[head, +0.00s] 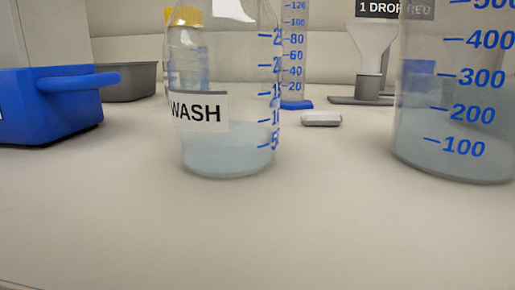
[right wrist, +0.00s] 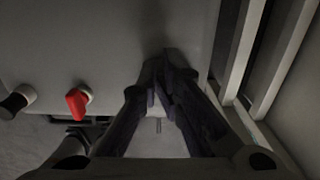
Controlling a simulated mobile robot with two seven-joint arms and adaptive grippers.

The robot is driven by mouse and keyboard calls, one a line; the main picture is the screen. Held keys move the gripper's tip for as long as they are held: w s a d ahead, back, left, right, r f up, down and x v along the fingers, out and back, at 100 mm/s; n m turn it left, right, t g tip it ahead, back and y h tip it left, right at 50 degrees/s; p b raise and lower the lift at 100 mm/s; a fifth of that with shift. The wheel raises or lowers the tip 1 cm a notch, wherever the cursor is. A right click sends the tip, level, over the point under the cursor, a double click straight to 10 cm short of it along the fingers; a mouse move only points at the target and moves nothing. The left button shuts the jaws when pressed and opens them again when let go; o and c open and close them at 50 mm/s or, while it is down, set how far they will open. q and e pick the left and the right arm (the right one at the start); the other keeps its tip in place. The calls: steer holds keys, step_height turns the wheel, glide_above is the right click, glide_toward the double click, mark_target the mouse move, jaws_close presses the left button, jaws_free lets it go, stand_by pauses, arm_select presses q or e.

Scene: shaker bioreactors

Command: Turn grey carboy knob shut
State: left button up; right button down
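In the right wrist view the fingers of my right gripper (right wrist: 161,88) come close together around a pale grey piece (right wrist: 150,72), which looks like the grey knob. The fingers cover most of it, so its turn angle is hidden. A red knob (right wrist: 78,101) stands to the left of the gripper, apart from it. The carboy itself cannot be made out clearly in this dark view. My left gripper is in neither view.
Upright rails (right wrist: 245,50) stand right of the right gripper. A dark-ended cylinder (right wrist: 16,101) is at far left. In the head view, a WASH bottle (head: 226,155), a large beaker (head: 455,120) and a blue device (head: 50,105) stand on the bench (head: 250,225); its front is clear.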

steer(key=shift+s+d+f, duration=0.2)
steer(key=shift+d+f, duration=0.2)
steer(key=shift+d, duration=0.1)
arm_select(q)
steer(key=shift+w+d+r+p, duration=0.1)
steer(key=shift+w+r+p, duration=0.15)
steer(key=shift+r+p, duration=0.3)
arm_select(e)
steer(key=shift+s+d+r, duration=0.1)
steer(key=shift+d, duration=0.4)
steer(key=shift+w+d, duration=0.25)
steer(key=shift+w, duration=0.05)
arm_select(q)
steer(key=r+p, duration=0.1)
steer(key=p, duration=0.1)
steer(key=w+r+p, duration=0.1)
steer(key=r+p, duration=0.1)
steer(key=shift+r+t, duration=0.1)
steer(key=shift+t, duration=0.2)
arm_select(e)
step_height(320, 180, up, 6)
